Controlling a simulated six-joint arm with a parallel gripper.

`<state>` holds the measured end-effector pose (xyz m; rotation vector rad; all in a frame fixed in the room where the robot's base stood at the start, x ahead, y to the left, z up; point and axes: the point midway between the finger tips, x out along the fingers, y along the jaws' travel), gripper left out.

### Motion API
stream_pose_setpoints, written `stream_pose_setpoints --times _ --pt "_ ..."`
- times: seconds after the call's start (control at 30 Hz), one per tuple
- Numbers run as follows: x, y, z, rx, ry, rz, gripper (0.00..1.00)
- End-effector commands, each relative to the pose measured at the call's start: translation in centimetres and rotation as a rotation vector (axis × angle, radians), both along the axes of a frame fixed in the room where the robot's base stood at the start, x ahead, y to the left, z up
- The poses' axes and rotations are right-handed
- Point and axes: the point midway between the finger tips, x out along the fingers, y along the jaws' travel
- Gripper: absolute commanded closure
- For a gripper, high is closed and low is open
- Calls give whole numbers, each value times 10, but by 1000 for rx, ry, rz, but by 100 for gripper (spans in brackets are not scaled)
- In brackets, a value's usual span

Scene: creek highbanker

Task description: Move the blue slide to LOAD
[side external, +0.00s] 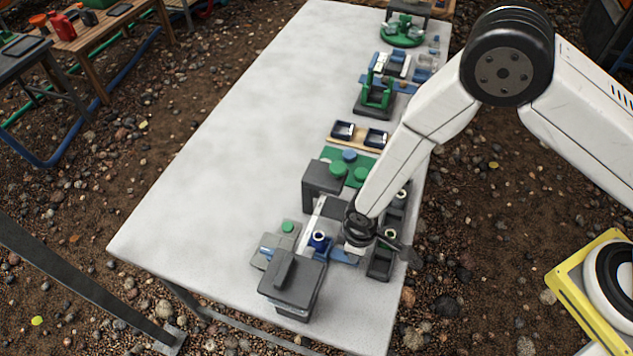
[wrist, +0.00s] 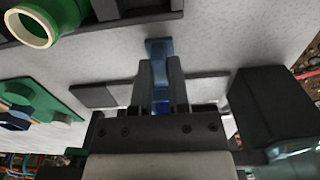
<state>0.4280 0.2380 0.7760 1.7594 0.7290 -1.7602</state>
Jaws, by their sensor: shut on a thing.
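The blue slide (wrist: 158,50) shows in the wrist view between the two fingers of my gripper (wrist: 160,75), which is shut on it. No LOAD marking is readable in either view.
A blue cup with a pale rim (side external: 319,241) and a dark grey block (side external: 292,282) stand left of my gripper. A dark tray (side external: 380,263) is close on the right. Green parts (side external: 346,168) lie behind. The table's left half (side external: 210,160) is clear.

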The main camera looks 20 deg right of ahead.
Motion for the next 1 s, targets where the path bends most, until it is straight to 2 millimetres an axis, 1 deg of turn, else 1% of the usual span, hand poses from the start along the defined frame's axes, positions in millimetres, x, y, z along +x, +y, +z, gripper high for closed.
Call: stream_pose_setpoints --times 0.6,1.0 --pt "19 -18 0 1 -1 -1 100" --pt "22 -22 0 1 -1 0 100"
